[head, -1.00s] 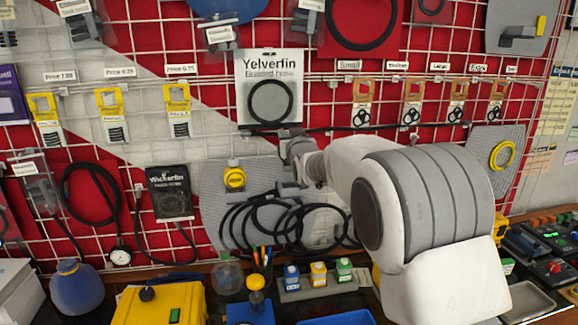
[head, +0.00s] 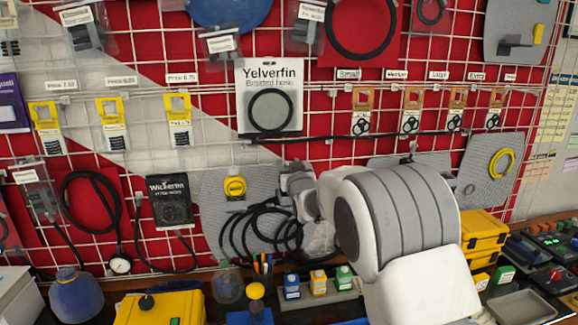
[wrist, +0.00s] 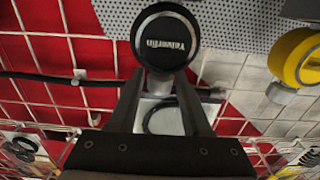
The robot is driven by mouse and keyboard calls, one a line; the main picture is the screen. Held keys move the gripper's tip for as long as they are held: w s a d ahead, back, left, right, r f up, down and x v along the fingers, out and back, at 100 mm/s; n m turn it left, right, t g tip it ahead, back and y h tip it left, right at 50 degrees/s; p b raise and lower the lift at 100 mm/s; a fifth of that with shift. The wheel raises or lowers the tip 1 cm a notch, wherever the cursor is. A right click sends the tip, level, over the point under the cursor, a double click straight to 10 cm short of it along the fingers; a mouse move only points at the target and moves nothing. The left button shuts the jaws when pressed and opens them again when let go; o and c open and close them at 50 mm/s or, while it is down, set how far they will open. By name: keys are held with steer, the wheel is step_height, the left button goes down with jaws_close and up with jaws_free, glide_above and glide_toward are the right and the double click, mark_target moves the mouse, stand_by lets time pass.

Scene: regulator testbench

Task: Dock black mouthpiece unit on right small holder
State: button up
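A round black mouthpiece unit with white lettering (wrist: 166,37) is at the fingertips of my gripper (wrist: 160,80) in the wrist view. The two dark fingers close in on its sides, and it looks gripped. In the head view my gripper (head: 296,182) is in front of the right part of a grey perforated panel (head: 210,190), and the black unit cannot be made out there. A yellow unit (head: 234,187) sits on that panel to the left; it also shows in the wrist view (wrist: 300,56). The right small holder is not clearly visible, perhaps hidden behind my gripper.
Coiled black hoses (head: 262,228) hang just below my gripper. A packaged hose (head: 270,98) hangs above it. Small bottles (head: 318,282) stand on the bench below. A yellow case (head: 484,232) stands at the right.

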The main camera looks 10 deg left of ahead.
steer(key=shift+o, duration=0.8)
steer(key=shift+r, duration=0.15)
steer(key=b+v, duration=0.2)
steer(key=v, duration=1)
steer(key=shift+b, duration=0.35)
